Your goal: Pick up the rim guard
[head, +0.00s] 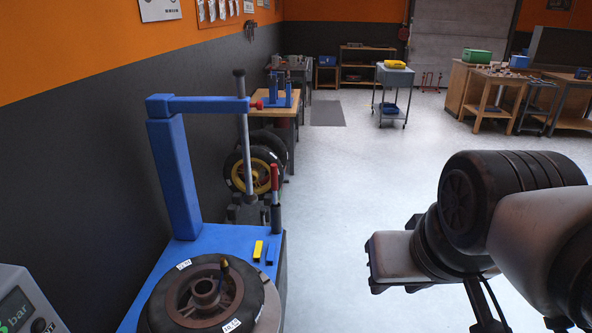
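Either could be a rim guard; I cannot tell which is meant. My gripper (376,264) is at the right, over the floor and well apart from both pieces. Its fingers are not clearly seen, so I cannot tell whether it is open or shut. I see nothing held in it.
A wheel with a black tyre (167,297) lies flat on the tyre changer. The changer's post (174,180) and vertical shaft (245,150) rise behind it. A red-topped lever (276,190) stands near the two pieces. Open floor (335,210) lies between changer and gripper.

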